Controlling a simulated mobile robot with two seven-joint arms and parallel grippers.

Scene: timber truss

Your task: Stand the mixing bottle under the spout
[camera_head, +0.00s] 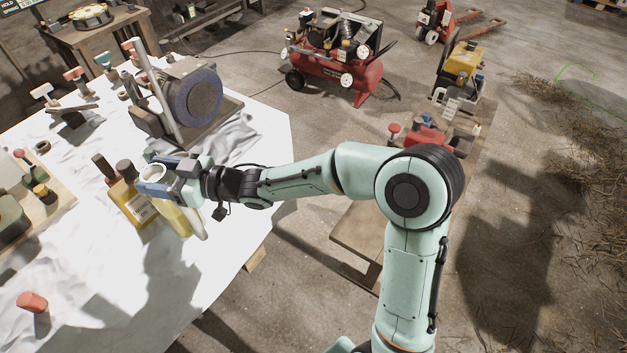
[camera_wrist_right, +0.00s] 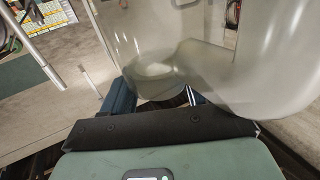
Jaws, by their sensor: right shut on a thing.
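My right gripper (camera_head: 160,186) is shut on a translucent, pale yellowish bottle (camera_head: 174,216), which I take for the mixing bottle. The bottle's round rim shows between the fingers, and the gripper hides part of its body. In the right wrist view the clear bottle (camera_wrist_right: 165,40) fills the upper middle, with a blue finger (camera_wrist_right: 119,98) at its side. The bottle is over the white-covered table; I cannot tell whether its base touches the cloth. Several valve-like T-handles (camera_head: 75,76) stand at the table's far left; I cannot make out which part is the spout. My left gripper is not in view.
Yellow bottles with dark caps (camera_head: 127,193) stand close left of the gripper. A round grey-blue disc machine (camera_head: 192,98) with a slanted metal post stands behind. A red stopper-like piece (camera_head: 32,302) lies at front left. The white cloth (camera_head: 125,300) is mostly clear in front.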

